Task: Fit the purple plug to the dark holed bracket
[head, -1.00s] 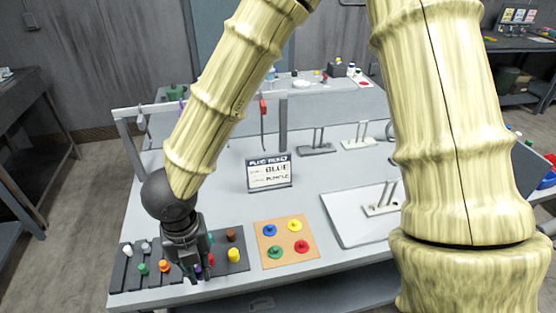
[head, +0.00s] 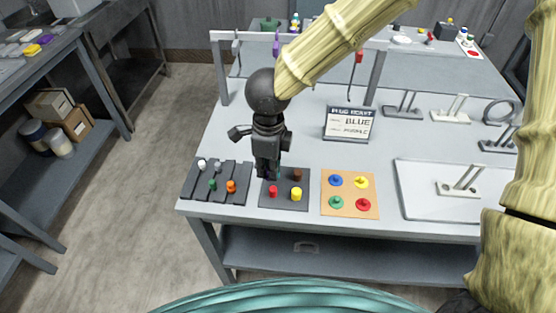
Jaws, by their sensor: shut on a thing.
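My gripper (head: 266,172) points down at the dark plug block (head: 301,205), at its back left. It is shut, and its fingers hide what they hold. The purple plug showed at the fingertips in the earlier frame and shows nowhere else now. A dark bracket (head: 403,110) with two upright prongs stands at the back of the table, right of the sign. Its holes are too small to make out.
Red (head: 273,191), yellow (head: 296,194) and brown (head: 297,175) plugs stand close to my gripper. A board with coloured knobs (head: 348,192) and a white tray (head: 420,208) lie to the right. Middle table is clear.

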